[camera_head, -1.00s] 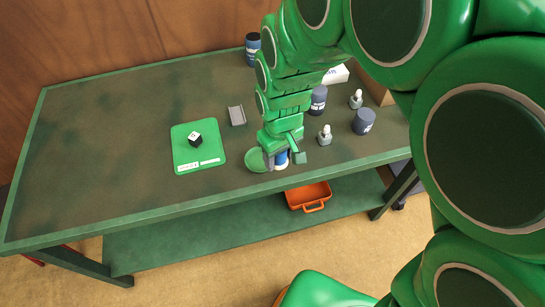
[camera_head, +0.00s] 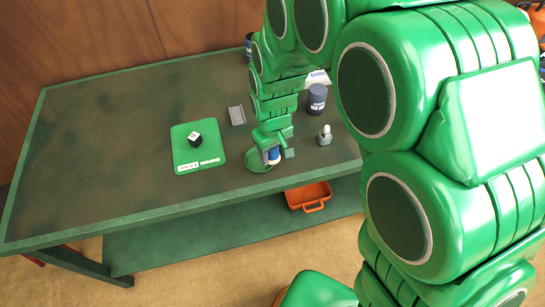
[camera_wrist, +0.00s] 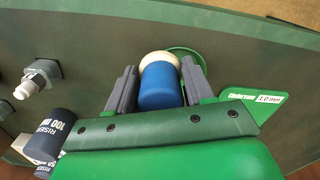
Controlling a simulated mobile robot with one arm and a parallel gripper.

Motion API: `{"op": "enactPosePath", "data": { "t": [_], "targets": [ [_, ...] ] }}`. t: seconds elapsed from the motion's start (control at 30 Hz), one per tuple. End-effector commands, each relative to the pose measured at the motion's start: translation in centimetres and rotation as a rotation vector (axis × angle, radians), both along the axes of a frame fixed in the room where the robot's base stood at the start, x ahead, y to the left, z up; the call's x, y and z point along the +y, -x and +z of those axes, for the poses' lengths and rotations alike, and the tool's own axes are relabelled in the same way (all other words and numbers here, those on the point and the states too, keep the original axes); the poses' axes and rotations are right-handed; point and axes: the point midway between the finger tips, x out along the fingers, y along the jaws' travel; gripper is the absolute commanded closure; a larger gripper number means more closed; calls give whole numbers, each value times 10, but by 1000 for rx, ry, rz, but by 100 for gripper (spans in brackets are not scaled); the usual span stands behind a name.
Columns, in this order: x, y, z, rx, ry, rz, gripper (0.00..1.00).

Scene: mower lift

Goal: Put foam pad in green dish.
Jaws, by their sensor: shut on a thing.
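The foam pad is a blue cylinder with a cream end. In the wrist view the foam pad (camera_wrist: 160,85) is between the two grey fingers of my gripper (camera_wrist: 160,88), which is shut on it. In the head view the pad (camera_head: 274,156) shows small below my gripper (camera_head: 269,153). The green dish (camera_head: 254,164) is near the front edge of the table, with the pad over its right part. In the wrist view the dish's rim (camera_wrist: 203,62) shows behind the pad. I cannot tell whether the pad touches the dish.
A green mat (camera_head: 183,158) with a black-and-white cube (camera_head: 195,139) lies left of the dish. A grey tray (camera_head: 236,115) is behind. The table's left side is clear.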

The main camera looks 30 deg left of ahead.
Motion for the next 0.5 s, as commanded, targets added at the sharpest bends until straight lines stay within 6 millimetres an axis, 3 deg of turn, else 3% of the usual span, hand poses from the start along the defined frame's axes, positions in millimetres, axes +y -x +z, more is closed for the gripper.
{"op": "enactPosePath", "data": {
  "t": [0.23, 0.5],
  "targets": [
    [0, 0, -28, 2, 2, 0, 84],
    [0, 0, -31, 0, 0, 0, 84]
  ]
}}
